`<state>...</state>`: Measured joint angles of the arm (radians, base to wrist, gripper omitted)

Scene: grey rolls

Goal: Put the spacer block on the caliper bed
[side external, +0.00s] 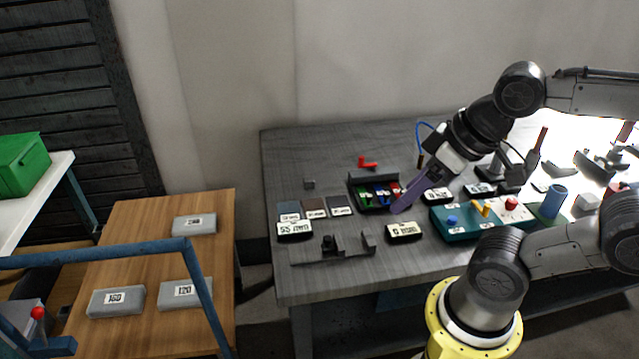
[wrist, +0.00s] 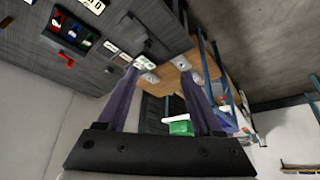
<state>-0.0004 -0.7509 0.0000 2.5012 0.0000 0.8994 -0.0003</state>
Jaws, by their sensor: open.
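The caliper bed appears to be the dark grey fixture (side external: 335,250) with upright jaws, near the front edge of the grey table in the side view. My gripper (side external: 396,209) has purple fingers pointing down and left, just right of the dark tray, and right of and behind the fixture. In the wrist view the fingers of my gripper (wrist: 158,76) are spread apart with nothing between them.
A dark tray (side external: 354,194) holds red, green and blue pieces, with a red L-shaped piece (side external: 368,162) behind it. Labelled blocks (side external: 294,231) (side external: 404,232) flank the fixture. A teal control box (side external: 456,229) stands right. A wooden table (side external: 140,248) at left bears grey labelled blocks.

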